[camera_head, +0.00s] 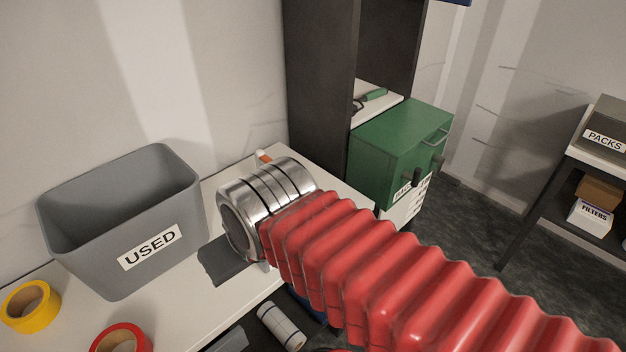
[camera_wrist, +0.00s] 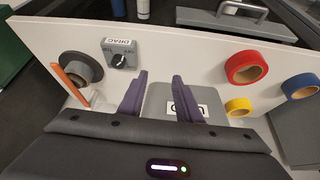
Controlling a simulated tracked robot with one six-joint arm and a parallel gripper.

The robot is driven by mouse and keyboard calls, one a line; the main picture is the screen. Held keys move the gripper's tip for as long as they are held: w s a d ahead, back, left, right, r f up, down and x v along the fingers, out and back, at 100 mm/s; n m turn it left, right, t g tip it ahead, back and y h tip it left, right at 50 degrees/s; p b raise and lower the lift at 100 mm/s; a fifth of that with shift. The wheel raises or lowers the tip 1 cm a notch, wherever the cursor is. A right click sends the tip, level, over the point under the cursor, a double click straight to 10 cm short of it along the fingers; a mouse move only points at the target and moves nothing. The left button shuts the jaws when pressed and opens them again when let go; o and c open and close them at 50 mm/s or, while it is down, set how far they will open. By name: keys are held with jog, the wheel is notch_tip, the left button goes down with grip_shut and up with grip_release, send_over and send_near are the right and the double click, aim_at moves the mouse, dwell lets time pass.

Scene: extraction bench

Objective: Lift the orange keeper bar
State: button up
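The orange keeper bar (camera_wrist: 70,85) shows at the left of the wrist view, slanting beside a dark grey round fitting (camera_wrist: 83,67) on the white bench. In the head view only a small orange tip (camera_head: 264,157) shows behind my silver wrist; the rest is hidden. My gripper (camera_wrist: 159,92) has its two purple fingers apart with nothing held between them. The bar is to the left of the fingers, clear of them. In the head view my wrist hides the fingers.
A grey USED bin (camera_head: 120,262) stands at the bench's left, with yellow (camera_head: 32,304) and red (camera_head: 122,338) tape rolls in front. A grey knob box (camera_wrist: 119,52) sits near the round fitting. A green cabinet (camera_head: 385,150) stands beyond the bench to the right.

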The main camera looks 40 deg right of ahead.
jog(key=shift+w+a, duration=0.15)
jog(key=shift+w, duration=0.15)
